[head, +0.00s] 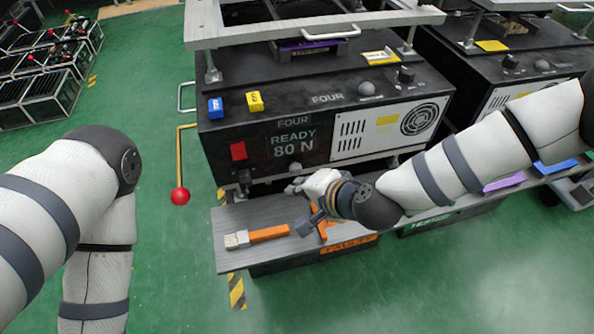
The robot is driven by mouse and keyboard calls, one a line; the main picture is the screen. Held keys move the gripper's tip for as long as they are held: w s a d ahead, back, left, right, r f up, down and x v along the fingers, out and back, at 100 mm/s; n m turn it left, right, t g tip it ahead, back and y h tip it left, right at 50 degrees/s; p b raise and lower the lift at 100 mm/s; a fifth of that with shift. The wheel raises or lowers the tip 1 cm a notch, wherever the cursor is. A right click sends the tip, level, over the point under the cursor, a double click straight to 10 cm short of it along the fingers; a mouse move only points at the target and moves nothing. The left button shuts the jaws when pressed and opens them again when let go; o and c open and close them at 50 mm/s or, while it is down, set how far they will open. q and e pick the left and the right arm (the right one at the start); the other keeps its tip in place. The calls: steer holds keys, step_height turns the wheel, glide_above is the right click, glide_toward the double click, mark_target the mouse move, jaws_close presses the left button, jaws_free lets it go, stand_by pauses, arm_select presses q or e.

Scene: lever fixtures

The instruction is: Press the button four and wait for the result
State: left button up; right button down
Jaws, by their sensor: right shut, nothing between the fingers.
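The machine marked FOUR (270,90) has a dark front with a display (293,143) that reads READY 80 N. A grey dome button (366,88) sits on its top edge beside the FOUR label. A red switch (238,151) is left of the display. My right gripper (306,223) is shut and empty, low in front of the machine above the grey shelf (228,218). It is apart from the dome button. Only my left arm shows at the left; its gripper is out of view.
A brush with an orange handle (268,233) lies on the shelf. Blue (215,108) and yellow (255,102) blocks sit on the machine's top. A lever with a red ball (180,196) stands at its left. A similar machine (500,75) is at the right.

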steer(key=shift+w+a, duration=0.15)
steer(key=shift+w, duration=0.25)
steer(key=shift+w+a, duration=0.1)
steer(key=shift+w, duration=0.4)
stand_by(0.7)
stand_by(0.3)
steer(key=shift+s+d, duration=0.3)
steer(key=shift+s, duration=0.6)
